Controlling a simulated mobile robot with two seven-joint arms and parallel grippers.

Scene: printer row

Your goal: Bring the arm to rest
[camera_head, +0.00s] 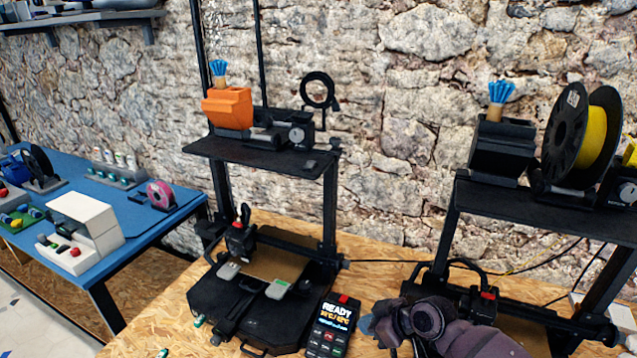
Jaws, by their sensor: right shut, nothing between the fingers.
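My right arm (470,338) comes in at the bottom, right of centre, dark purple-grey. Its gripper (388,325) is low in the view, just right of the handheld controller and in front of the right printer. The gripper is shut with nothing held. The arm covers part of the right printer's base. My left gripper is not in view.
A black printer (250,312) stands on the wooden bench (150,325), with a controller (330,325) reading READY beside it. The right printer (590,325) carries a yellow filament spool (592,135). A blue table (150,222) stands at the left. A stone wall closes the back.

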